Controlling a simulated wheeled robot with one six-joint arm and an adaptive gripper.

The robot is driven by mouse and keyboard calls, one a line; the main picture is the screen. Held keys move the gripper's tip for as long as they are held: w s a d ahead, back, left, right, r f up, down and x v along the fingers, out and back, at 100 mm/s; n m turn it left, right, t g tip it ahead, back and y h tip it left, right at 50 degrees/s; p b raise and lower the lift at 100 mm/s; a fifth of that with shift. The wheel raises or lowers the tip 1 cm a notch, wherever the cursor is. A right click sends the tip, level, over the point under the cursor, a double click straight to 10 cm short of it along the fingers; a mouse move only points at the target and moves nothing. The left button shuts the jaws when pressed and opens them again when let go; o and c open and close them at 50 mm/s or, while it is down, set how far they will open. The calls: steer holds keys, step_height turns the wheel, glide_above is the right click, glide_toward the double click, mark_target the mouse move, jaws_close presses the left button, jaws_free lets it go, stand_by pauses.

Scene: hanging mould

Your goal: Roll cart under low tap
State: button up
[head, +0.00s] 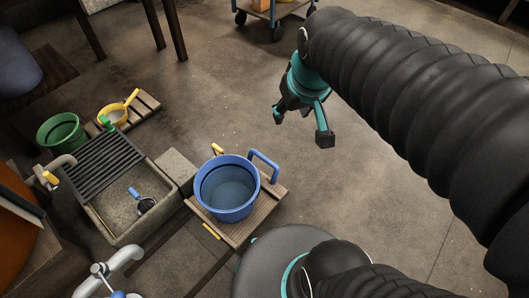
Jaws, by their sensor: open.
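A low slatted wooden cart (262,208) stands on the floor at lower centre, with yellow pieces at its edges. A blue bucket (227,190) sits upright on it; I cannot tell whether it holds water. A blue loop handle (266,165) rises at the cart's far right side. A pale pipe-like tap (115,266) is at the bottom left, apart from the cart. Another tap with a yellow lever (50,177) is at the sink's left. My gripper (303,126) is open and empty, above and right of the handle, touching nothing. The cart's wheels are not clearly visible.
A stone sink (167,212) with a dark rack (103,160) stands left of the cart. A green bucket (62,132) and a wooden board (142,112) with a yellow scoop lie beyond it. A wheeled trolley (270,17) is at the top. Floor is clear at centre.

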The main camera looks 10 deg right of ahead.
steer(key=w+f+n+g, duration=0.2)
steer(key=w+f, duration=0.3)
steer(key=w, duration=0.5)
steer(key=n+g+y, duration=0.1)
steer(key=n+g, duration=0.2)
glide_above(265, 157)
steer(key=d, duration=0.2)
step_height(265, 157, down, 20)
step_height(265, 157, down, 11)
steer(key=w+n, duration=0.1)
steer(key=w, duration=0.1)
steer(key=shift+g+y, duration=0.3)
steer(key=shift+g, duration=0.1)
steer(key=f, duration=0.4)
steer(key=s+a+f, duration=0.1)
steer(key=f, duration=0.4)
steer(key=s+a+f, duration=0.1)
steer(key=f, duration=0.4)
steer(key=shift+f, duration=0.15)
jaws_close()
